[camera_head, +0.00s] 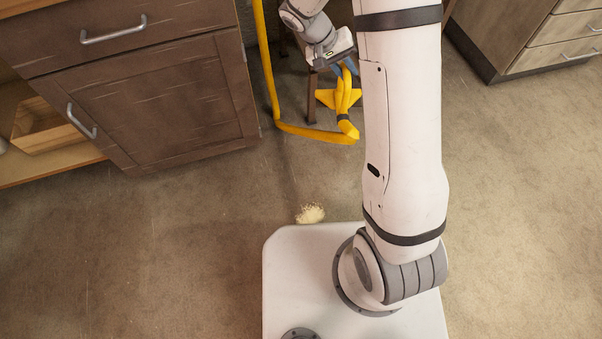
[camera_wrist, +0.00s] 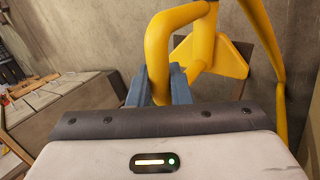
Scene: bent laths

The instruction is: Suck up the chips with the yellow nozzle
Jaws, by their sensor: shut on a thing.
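The yellow nozzle (camera_head: 341,101) with its yellow hose (camera_head: 271,80) hangs below my gripper (camera_head: 345,68), near the top of the head view. My gripper is shut on the nozzle's tube. The wrist view shows the blue-grey fingers (camera_wrist: 162,86) at the yellow tube (camera_wrist: 158,45), with the wide yellow head (camera_wrist: 212,55) of the nozzle behind. The fingertips are partly hidden by the gripper body and the tube. A small pale heap of chips (camera_head: 310,214) lies on the floor, just beyond the edge of my white base, well apart from the nozzle.
A dark wooden cabinet (camera_head: 150,85) stands at the left, with an open shelf holding a wooden box (camera_head: 45,125). Drawers (camera_head: 560,40) stand at the upper right. The hose loops down beside the cabinet. The floor (camera_head: 200,210) around the chips is clear.

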